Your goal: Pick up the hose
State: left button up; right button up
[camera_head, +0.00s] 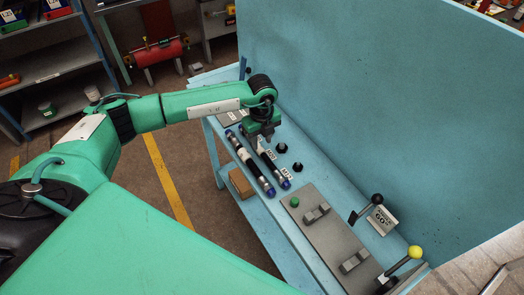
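Two dark hoses with blue ends lie side by side, slanting along the blue bench. The left hose (250,162) lies nearer the bench's front edge and shows almost whole. The right hose (271,163) lies beside it, closer to the back panel. My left gripper (265,140) points down over the upper part of the right hose and hides some of it. The fingers are small and dark here, so I cannot tell whether they are open, shut or touching the hose. My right gripper is not in view.
The blue bench (296,252) has a tall back panel (400,110). A grey plate (325,232) with a green button, a black-knobbed lever (366,208) and a yellow-knobbed lever (402,263) stand lower right. Black knobs (282,147) sit near the right hose.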

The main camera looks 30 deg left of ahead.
aim_at(262, 150)
pick_arm(q)
jog(key=f+p, duration=0.2)
jog(key=f, duration=0.3)
jog(key=shift+w+f+p, duration=0.15)
jog(key=shift+w+p, duration=0.05)
jog(key=shift+p, duration=0.1)
jog(key=shift+f, duration=0.25)
grip_shut()
